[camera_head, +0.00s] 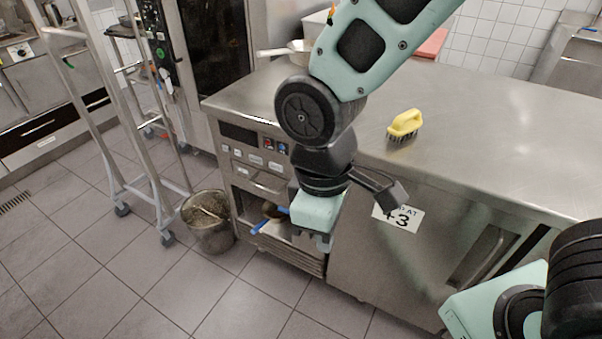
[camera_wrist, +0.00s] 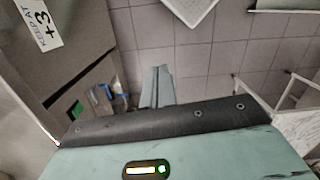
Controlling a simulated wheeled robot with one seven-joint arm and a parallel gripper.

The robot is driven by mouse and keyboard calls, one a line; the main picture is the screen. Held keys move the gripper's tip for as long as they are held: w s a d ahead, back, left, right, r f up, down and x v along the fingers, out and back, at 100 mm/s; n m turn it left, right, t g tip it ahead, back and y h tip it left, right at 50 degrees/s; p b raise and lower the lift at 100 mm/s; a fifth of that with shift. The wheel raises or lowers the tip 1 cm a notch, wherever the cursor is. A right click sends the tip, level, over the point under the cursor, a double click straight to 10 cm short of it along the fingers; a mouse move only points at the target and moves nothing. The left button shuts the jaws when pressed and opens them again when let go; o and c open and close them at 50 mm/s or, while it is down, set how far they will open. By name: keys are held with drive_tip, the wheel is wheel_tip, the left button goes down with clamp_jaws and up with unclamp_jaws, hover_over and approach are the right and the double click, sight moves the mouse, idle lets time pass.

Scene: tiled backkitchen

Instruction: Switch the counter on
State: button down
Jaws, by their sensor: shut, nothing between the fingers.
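The steel counter (camera_head: 480,105) stands in the middle of the head view. A control panel at the left end of its front has a dark display (camera_head: 238,133), a red switch (camera_head: 268,144) and a blue switch (camera_head: 283,148). I cannot tell the switches' positions. My gripper (camera_head: 323,243) is shut and empty, pointing down in front of the counter, to the right of and below the panel in the picture. Its closed fingers (camera_wrist: 158,84) show in the wrist view. My arm hides part of the counter's front. The panel is not clear in the wrist view.
A yellow-handled brush (camera_head: 405,124) lies on the countertop. A "KEEP AT +3" label (camera_head: 398,217) is on the counter's front. An open shelf below the panel holds blue-handled tools (camera_head: 262,222). A bucket (camera_head: 208,222) and a wheeled metal rack (camera_head: 150,165) stand left; tiled floor in front is clear.

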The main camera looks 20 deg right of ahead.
drive_tip(key=w+d+f+n+t+h+b, duration=0.1)
drive_tip(key=w+f+n+t+h, duration=0.2)
drive_tip(key=w+f+n+h, duration=0.8)
drive_tip(key=w+a+f+n+t+y, duration=0.1)
drive_tip(key=w+a+n+t, duration=0.1)
drive_tip(key=w, duration=0.4)
drive_tip(key=w+a+f+n+t+b, duration=0.1)
drive_tip(key=w+a+f+n+t, duration=0.1)
drive_tip(key=w+t, duration=0.3)
drive_tip(key=shift+w+a+f+n+t+y, duration=0.3)
drive_tip(key=shift+w+a+n+y, duration=0.1)
drive_tip(key=shift+w+n, duration=0.45)
drive_tip(key=shift+d, duration=0.1)
drive_tip(key=r+p+x, duration=0.2)
drive_tip(key=x, duration=1.1)
drive_tip(key=shift+w+d, duration=0.4)
